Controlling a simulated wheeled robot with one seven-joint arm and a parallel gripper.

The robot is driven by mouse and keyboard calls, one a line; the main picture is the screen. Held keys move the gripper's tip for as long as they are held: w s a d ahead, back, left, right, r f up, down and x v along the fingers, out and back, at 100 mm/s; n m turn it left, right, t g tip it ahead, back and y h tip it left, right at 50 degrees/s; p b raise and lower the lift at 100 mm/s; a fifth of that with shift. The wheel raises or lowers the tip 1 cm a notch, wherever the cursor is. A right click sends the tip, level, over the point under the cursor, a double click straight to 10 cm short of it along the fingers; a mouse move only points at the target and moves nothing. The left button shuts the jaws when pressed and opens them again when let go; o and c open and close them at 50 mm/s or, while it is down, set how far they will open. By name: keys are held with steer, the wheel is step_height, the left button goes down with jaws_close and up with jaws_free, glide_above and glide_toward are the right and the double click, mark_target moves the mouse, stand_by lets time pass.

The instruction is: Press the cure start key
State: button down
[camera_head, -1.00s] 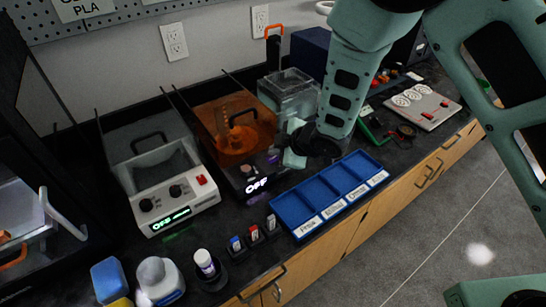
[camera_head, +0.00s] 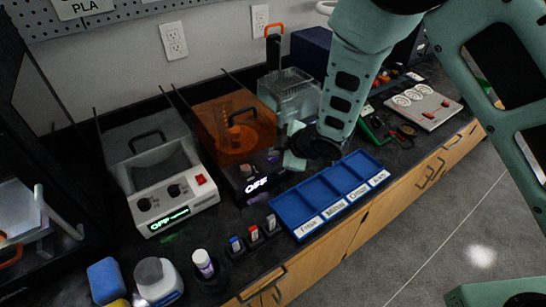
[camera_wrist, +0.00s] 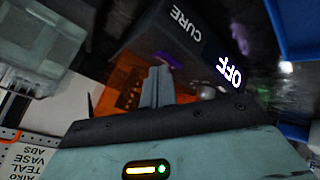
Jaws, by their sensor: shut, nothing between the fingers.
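The cure station (camera_head: 239,145) has an orange see-through lid and a dark front panel with a lit OFF display (camera_head: 256,185). In the wrist view its panel carries the word CURE (camera_wrist: 187,24) and the same OFF display (camera_wrist: 229,69). A small purple key (camera_wrist: 168,60) shows beside my fingertips, with a silver knob (camera_wrist: 206,92) nearby. My gripper (camera_head: 291,160) is at the panel's right end; in the wrist view its shut, empty fingers (camera_wrist: 157,80) point at the panel near the purple key. I cannot tell whether they touch it.
A grey-white machine (camera_head: 165,190) with its own OFF display stands left. A clear container (camera_head: 290,95) is behind my gripper. A blue compartment tray (camera_head: 300,212) lies in front, along the counter's edge, with small bottles (camera_head: 203,264) to its left.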

mark_target(276, 161)
steer(key=shift+r+p, duration=0.35)
steer(key=shift+r, duration=0.2)
step_height(276, 161, up, 6)
steer(key=p, duration=0.3)
steer(key=shift+p, duration=0.4)
stand_by(0.8)
steer(key=s+d+r+m+g+h, duration=0.2)
steer(key=s+d+r+m, duration=0.1)
steer(key=s, duration=0.7)
steer(key=s+d+r+m+g+h, duration=0.2)
steer(key=s+d+r+m, duration=0.2)
steer(key=s+r, duration=0.3)
steer(key=s+d+r+m+g+h, duration=0.2)
steer(key=s+d+r, duration=0.3)
steer(key=s, duration=0.8)
steer(key=shift+d+m, duration=0.4)
steer(key=shift+m, duration=0.4)
